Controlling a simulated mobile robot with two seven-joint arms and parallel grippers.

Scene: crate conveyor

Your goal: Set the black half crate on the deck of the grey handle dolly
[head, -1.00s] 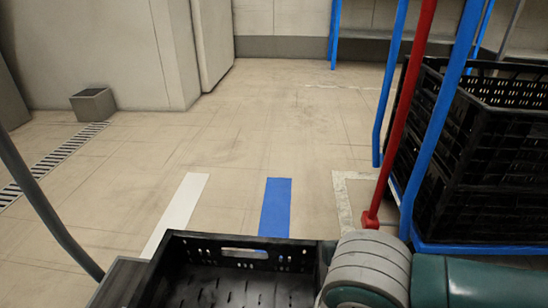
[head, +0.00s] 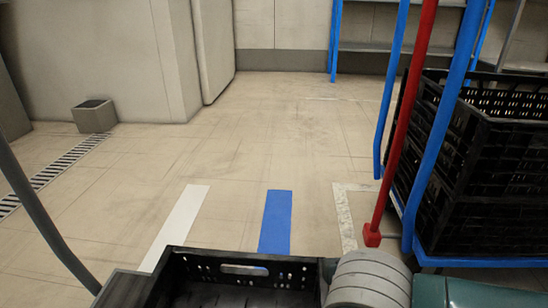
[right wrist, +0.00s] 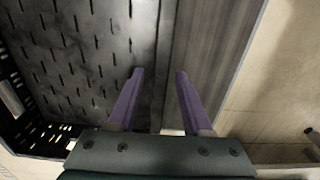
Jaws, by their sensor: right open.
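The black half crate (head: 240,265) is at the bottom centre of the head view, its near part cut off by the frame. In the right wrist view its slotted floor (right wrist: 70,50) fills the left side. A grey surface, seemingly the dolly deck (right wrist: 215,45), runs beside it; its edge also shows left of the crate in the head view (head: 120,290). The dark grey handle (head: 40,215) rises at the left. My right gripper (right wrist: 160,72) is open, its purple fingers on either side of the crate's edge; contact cannot be told. My left gripper is not in view.
A blue-framed cart with tall black crates (head: 490,170) stands close on the right, beside a red post (head: 400,140). White (head: 180,225) and blue (head: 275,220) floor strips lie ahead. The middle floor is clear. A small grey box (head: 95,115) stands far left.

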